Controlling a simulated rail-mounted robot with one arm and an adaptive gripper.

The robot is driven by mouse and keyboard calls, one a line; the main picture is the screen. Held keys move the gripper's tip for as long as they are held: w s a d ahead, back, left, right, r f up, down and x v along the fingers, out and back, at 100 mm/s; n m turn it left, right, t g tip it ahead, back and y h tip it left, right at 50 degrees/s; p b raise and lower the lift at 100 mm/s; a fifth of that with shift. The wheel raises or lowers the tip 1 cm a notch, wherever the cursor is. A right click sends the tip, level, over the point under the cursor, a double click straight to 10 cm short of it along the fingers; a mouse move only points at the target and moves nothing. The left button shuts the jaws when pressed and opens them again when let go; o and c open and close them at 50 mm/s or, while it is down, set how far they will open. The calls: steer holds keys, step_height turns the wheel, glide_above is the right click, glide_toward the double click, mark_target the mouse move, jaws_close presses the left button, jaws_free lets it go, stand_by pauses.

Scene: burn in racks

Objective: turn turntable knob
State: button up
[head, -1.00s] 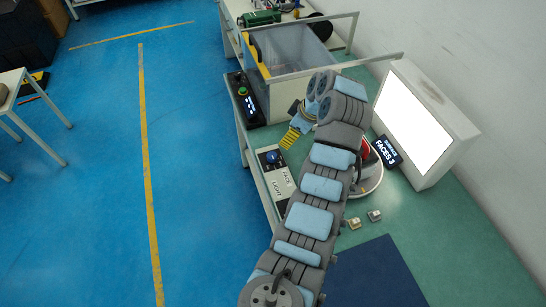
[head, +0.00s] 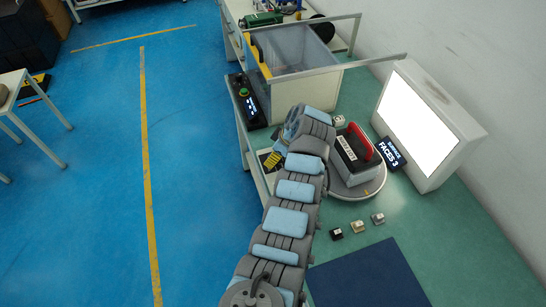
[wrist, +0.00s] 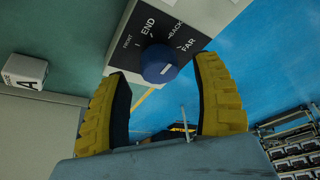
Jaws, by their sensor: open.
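In the wrist view the blue knob (wrist: 159,64) with a white pointer mark sits on a grey panel (wrist: 185,17) lettered FRONT, END, BACK and FAR. My gripper (wrist: 163,72) is open, its yellow-and-black fingers to the left and right of the knob with a gap on each side. I cannot tell how far the tips are from the panel. In the head view my gripper (head: 271,160) is at the bench's left edge, and my arm hides the knob. The round turntable (head: 372,187) carries a black-and-grey device (head: 354,153) with a red handle.
A lit white screen (head: 415,120) and a FACES 3 sign (head: 391,153) stand right of the turntable. Small cubes (head: 357,226) lie before it, near a blue mat (head: 370,277). A grey bin (head: 300,85) and a black button box (head: 248,100) stand behind my gripper.

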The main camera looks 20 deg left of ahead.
steer(key=shift+x, duration=0.85)
steer(key=c, duration=1.2)
